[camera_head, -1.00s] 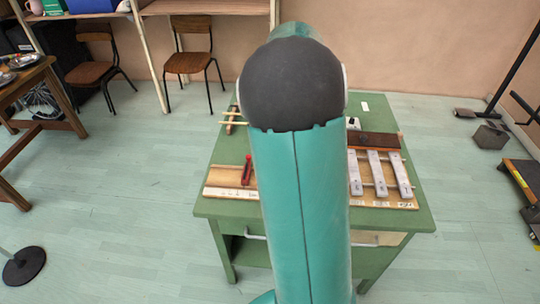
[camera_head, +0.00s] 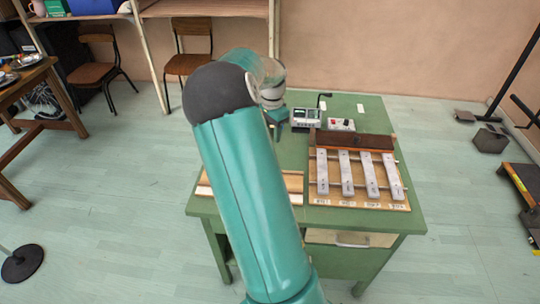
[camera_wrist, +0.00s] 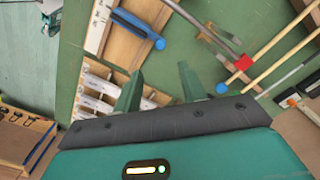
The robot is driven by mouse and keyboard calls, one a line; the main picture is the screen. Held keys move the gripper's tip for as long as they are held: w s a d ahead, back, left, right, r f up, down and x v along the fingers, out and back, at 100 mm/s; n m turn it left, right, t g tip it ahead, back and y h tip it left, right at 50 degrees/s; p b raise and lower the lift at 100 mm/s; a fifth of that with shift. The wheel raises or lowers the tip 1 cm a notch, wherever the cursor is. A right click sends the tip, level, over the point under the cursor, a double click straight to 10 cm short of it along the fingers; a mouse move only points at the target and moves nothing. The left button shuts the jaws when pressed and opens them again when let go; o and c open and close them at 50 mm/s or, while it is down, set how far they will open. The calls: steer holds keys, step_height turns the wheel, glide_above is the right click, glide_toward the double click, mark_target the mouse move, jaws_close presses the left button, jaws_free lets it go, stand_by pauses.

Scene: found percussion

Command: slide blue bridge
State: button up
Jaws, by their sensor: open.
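In the wrist view a blue bar with a round end (camera_wrist: 138,24) lies across a pale wooden board (camera_wrist: 118,45) with a white strip along its edge. It looks like the blue bridge. My gripper (camera_wrist: 160,88) is open and empty, its two green fingers apart, and the blue bar lies beyond the fingertips in the picture. I cannot tell how high the fingers are above the table. In the head view my arm covers most of the wooden board (camera_head: 293,183), and the blue piece is hidden there.
Grey metal bars (camera_head: 345,172) sit on a board at the right of the green table (camera_head: 365,220). Small devices (camera_head: 341,125) stand behind them.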

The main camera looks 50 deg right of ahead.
step_height(320, 180, down, 11)
steer(key=shift+f, duration=0.15)
jaws_close()
